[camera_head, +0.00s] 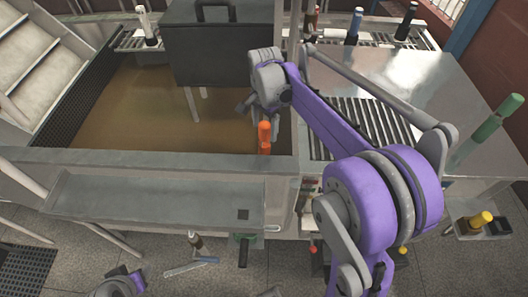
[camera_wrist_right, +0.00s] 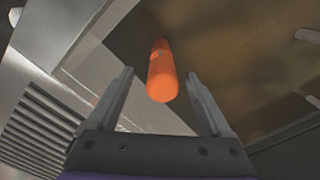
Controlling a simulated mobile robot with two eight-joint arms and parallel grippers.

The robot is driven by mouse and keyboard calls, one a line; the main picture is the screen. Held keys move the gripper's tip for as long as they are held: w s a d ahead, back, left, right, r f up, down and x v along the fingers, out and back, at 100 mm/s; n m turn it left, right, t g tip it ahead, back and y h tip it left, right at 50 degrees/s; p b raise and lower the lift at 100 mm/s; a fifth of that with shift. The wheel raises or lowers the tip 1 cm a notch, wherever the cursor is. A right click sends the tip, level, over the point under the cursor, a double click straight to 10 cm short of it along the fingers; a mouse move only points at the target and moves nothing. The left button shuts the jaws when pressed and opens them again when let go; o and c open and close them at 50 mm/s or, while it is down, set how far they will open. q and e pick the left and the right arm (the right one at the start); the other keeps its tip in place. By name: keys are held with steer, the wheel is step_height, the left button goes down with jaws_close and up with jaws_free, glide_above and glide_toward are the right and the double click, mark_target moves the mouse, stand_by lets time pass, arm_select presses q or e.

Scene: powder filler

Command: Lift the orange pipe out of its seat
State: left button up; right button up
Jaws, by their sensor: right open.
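The orange pipe (camera_head: 265,135) shows in the head view just below my right gripper, near the inner front edge of the brown-floored basin. Its lower end and its seat are hidden or too small to make out. My right gripper (camera_head: 262,110) reaches over the basin from the right. In the right wrist view, the orange pipe (camera_wrist_right: 162,78) points toward the camera between the two open fingers of the right gripper (camera_wrist_right: 161,84). Gaps show on both sides, so the fingers do not seem to touch it. A purple and grey part of my left arm shows at the bottom left of the head view; its gripper is not visible.
A dark grey box (camera_head: 218,50) stands over the basin behind the pipe. The basin's front wall (camera_head: 150,163) and a grey ledge (camera_head: 150,200) lie in front. A metal table (camera_head: 400,75) and a green pipe (camera_head: 485,129) are at right. The basin floor at left is open.

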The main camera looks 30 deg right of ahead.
mark_target(264, 138)
steer(key=f, duration=0.5)
steer(key=shift+w+f, duration=0.2)
steer(key=shift+f, duration=0.1)
arm_select(q)
steer(key=shift+w, duration=0.1)
arm_select(e)
jaws_close()
arm_select(q)
steer(key=shift+r, duration=0.1)
arm_select(e)
steer(key=shift+r, duration=0.15)
arm_select(q)
steer(key=r+p, duration=0.1)
steer(key=w+r+p, duration=0.1)
steer(key=r, duration=0.1)
steer(key=shift+w+r, duration=0.15)
arm_select(e)
step_height(264, 138, up, 28)
arm_select(q)
steer(key=shift+r+p, duration=0.1)
steer(key=shift+p, duration=0.2)
steer(key=shift+w+r+p, duration=0.3)
steer(key=shift+r, duration=0.15)
arm_select(e)
steer(key=shift+r, duration=0.4)
